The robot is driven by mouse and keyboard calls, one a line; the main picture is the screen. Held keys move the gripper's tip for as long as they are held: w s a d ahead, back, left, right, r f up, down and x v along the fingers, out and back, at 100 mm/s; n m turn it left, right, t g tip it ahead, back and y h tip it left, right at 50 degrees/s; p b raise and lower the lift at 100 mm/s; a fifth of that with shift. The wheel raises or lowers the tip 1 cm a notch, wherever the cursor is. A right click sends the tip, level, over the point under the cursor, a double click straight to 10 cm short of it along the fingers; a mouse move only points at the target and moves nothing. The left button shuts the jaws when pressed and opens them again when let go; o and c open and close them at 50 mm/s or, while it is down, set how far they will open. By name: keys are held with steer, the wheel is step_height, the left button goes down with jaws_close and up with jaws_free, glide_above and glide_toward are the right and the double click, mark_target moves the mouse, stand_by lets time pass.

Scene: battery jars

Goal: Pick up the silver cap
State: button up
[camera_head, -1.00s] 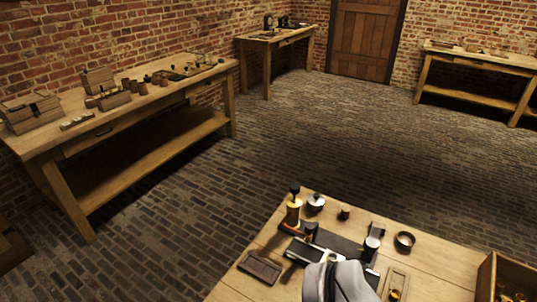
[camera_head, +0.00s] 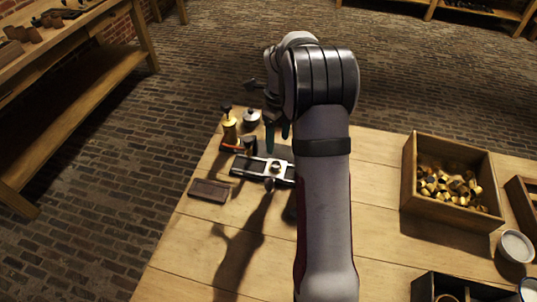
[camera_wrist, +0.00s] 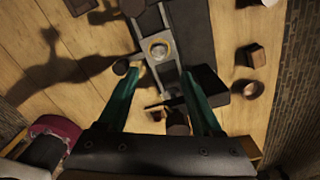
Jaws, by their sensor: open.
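A small round metal cap (camera_head: 275,166) with a pale rim sits on a silver metal slide (camera_head: 252,169) on the near table. In the wrist view the cap (camera_wrist: 159,48) looks like a bright ring with a yellowish tint, so I cannot be sure that it is the silver one. My gripper (camera_head: 277,146) hangs over the table behind the slide, its teal fingers partly hidden by my arm. In the wrist view my gripper (camera_wrist: 163,75) is open and empty. Its fingers are apart, on either side of the slide, and the cap appears beyond their tips.
A brass bottle (camera_head: 229,130) and a silver lidded pot (camera_head: 251,118) stand behind the slide. A wooden crate (camera_head: 409,183) of brass caps stands right. The wrist view shows a dark bowl (camera_wrist: 247,89) and a dark block (camera_wrist: 248,55).

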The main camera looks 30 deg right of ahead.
mark_target(276, 161)
step_height(276, 161, down, 10)
steer(key=shift+w+a+r, duration=0.1)
steer(key=shift+w, duration=0.05)
jaws_close()
stand_by(0.3)
